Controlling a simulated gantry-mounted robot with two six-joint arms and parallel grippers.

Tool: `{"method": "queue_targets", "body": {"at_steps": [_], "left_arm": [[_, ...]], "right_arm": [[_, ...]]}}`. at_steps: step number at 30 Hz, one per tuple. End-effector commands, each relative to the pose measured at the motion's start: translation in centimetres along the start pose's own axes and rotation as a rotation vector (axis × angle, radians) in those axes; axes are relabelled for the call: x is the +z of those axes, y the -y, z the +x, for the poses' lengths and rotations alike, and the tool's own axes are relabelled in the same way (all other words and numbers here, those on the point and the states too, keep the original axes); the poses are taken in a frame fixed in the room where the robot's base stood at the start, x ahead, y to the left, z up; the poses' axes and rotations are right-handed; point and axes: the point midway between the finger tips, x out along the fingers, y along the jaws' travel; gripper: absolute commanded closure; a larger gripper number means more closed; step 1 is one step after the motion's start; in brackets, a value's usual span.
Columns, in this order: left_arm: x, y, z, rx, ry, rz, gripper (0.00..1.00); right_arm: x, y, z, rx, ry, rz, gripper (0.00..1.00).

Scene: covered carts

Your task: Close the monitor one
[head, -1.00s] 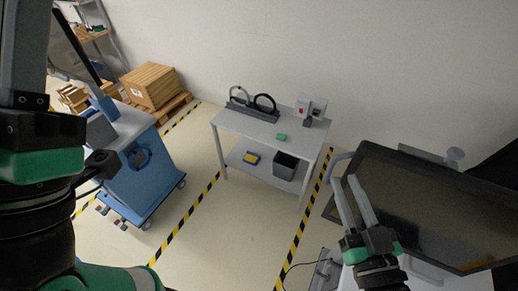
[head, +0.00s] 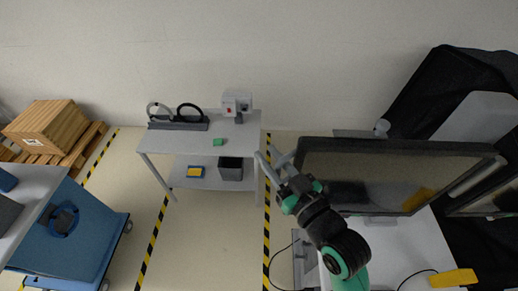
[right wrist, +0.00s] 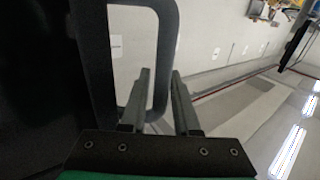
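The monitor (head: 395,178), with a dark screen in a black frame, stands over a white cart top (head: 395,255) at the right of the head view. My right gripper (head: 266,154) is at the monitor's left edge, its fingers pointing up and left. In the right wrist view the open fingers (right wrist: 160,95) stand on either side of a dark grey handle bar (right wrist: 166,50) on the monitor's side. Whether they touch it I cannot tell. My left gripper is not in view.
A black cover (head: 425,85) hangs behind the monitor at right. A white table (head: 205,142) with small items stands at the back. A blue cart (head: 75,235) and wooden crate (head: 45,125) are at left. Floor between blue cart and monitor is clear.

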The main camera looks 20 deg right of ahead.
Motion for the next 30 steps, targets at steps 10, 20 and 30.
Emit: {"method": "queue_targets", "body": {"at_steps": [10, 20, 30], "left_arm": [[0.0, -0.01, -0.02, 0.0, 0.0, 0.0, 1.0], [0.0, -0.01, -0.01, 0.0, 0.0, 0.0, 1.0], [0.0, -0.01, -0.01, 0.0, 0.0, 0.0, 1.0]], "right_arm": [[-0.04, -0.05, 0.05, 0.001, -0.001, 0.0, 0.86], [-0.05, -0.04, 0.04, 0.001, -0.001, 0.0, 1.0], [-0.06, -0.04, 0.04, 0.001, -0.001, 0.0, 1.0]]}}
